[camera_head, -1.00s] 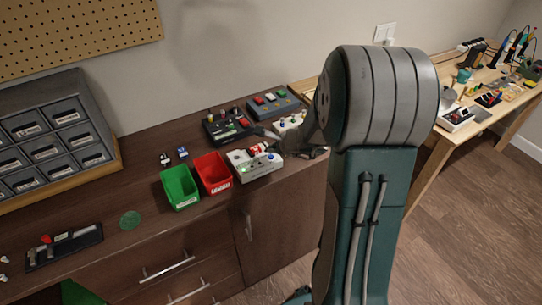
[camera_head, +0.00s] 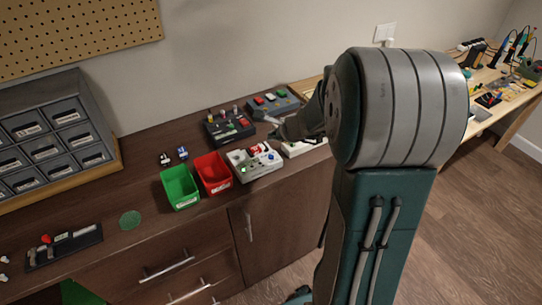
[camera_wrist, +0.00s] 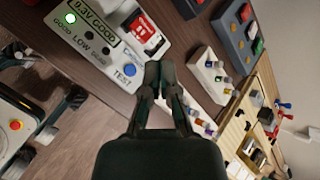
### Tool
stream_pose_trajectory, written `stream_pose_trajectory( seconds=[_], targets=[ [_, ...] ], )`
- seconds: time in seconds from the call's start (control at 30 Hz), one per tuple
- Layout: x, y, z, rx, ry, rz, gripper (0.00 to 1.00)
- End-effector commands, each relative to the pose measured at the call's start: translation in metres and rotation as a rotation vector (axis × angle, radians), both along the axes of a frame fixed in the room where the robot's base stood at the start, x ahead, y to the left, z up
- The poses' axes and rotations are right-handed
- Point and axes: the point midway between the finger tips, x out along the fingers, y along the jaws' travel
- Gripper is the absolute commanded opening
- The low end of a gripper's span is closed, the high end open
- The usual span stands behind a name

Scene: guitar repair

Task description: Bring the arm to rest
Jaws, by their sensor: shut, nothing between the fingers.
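My gripper (camera_head: 272,134) is shut and empty. In the wrist view its fingertips (camera_wrist: 158,74) meet, with nothing between them. It hangs above the bench, just behind and to the right of a white tester (camera_head: 262,172). The tester (camera_wrist: 94,36) shows a lit round light, a display that seems to read "9.3V GOOD", a blue TEST button and a red and white block seated at its top. My arm's large grey joint and green link fill the right middle of the head view and hide part of the bench's right end.
A green bin (camera_head: 180,188) and a red bin (camera_head: 213,174) stand left of the tester. Dark control boxes (camera_head: 229,128) and another white box (camera_head: 304,147) sit close by. A drawer cabinet (camera_head: 55,135) stands left. A wooden bench (camera_head: 514,105) is far right.

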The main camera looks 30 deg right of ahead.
Motion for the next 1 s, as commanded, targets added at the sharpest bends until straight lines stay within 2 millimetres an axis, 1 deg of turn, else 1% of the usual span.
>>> stream_pose_trajectory(
  seconds=[0.37,0.47,0.57,0.67,0.7,0.77,0.8,0.87,0.9,0.97,1.0],
  targets=[
    [0.0,0.0,0.0,0.0,0.0,0.0,0.0],
    [-0.002,0.006,0.006,-0.019,-0.006,0.034,0.0],
    [-0.01,0.03,0.024,-0.093,-0.026,0.16,0.0],
    [-0.03,0.066,0.049,-0.218,-0.053,0.366,0.0],
    [-0.039,0.079,0.058,-0.273,-0.062,0.453,0.0],
    [-0.055,0.098,0.069,-0.356,-0.074,0.58,0.0],
    [-0.066,0.109,0.076,-0.413,-0.082,0.663,0.0],
    [-0.085,0.124,0.084,-0.499,-0.092,0.783,0.0],
    [-0.097,0.133,0.089,-0.556,-0.097,0.862,0.0],
    [-0.116,0.144,0.096,-0.646,-0.102,0.977,0.0],
    [-0.129,0.149,0.099,-0.707,-0.104,1.051,0.0]
  ],
)
